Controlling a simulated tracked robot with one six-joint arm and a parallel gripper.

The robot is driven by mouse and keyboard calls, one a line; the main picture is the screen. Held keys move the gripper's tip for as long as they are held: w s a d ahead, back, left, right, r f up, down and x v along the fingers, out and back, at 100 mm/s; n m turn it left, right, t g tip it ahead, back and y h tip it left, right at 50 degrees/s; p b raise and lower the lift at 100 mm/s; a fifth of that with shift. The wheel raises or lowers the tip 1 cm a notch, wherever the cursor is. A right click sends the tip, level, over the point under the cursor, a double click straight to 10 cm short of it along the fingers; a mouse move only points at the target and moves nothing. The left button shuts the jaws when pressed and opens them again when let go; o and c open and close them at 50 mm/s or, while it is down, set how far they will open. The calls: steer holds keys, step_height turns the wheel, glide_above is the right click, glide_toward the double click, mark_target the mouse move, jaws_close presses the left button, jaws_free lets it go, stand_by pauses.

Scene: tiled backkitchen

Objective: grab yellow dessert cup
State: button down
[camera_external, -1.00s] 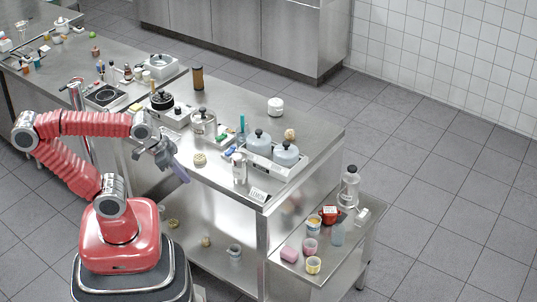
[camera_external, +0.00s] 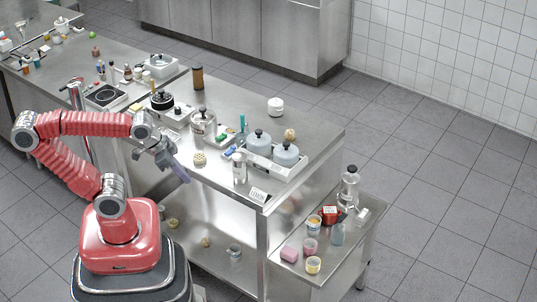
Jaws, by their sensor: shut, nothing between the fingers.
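A small yellow cup (camera_external: 313,265) stands upright at the front of the low steel side shelf (camera_external: 272,257), at the right end of the counter. My gripper (camera_external: 182,174) is shut and empty. It hangs in front of the counter's near edge, at the left, well apart from the cup. Another small cup (camera_external: 314,223) with yellow-orange at its top stands farther back on the same shelf. A pink cup (camera_external: 310,246) stands between the two.
A pink block (camera_external: 289,254), a red box (camera_external: 329,214), a bluish bottle (camera_external: 337,234) and a clear dispenser (camera_external: 349,186) crowd the side shelf. The counter above holds grey-lidded pots (camera_external: 286,154) and a white bottle (camera_external: 239,168). Floor to the right is clear.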

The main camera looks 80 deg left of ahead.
steer(key=c, duration=0.9)
jaws_free()
step_height(320, 180, up, 5)
steer(key=w+d+r+t, duration=0.2)
steer(key=w, duration=1.1)
steer(key=w+d+r+t, duration=0.1)
steer(key=w+d+t, duration=0.1)
steer(key=w, duration=1.1)
steer(key=w+d+f+m+t+h, duration=0.1)
steer(key=w+d+f+t, duration=0.15)
steer(key=w, duration=0.65)
steer(key=w+d+f+m+t+h, duration=0.1)
steer(key=w+d, duration=0.3)
steer(key=w, duration=0.5)
steer(key=f, duration=3.8)
steer(key=shift+w+d+f, duration=0.1)
steer(key=shift+d+f, duration=0.2)
steer(key=shift+f, duration=0.05)
steer(key=shift+f, duration=0.1)
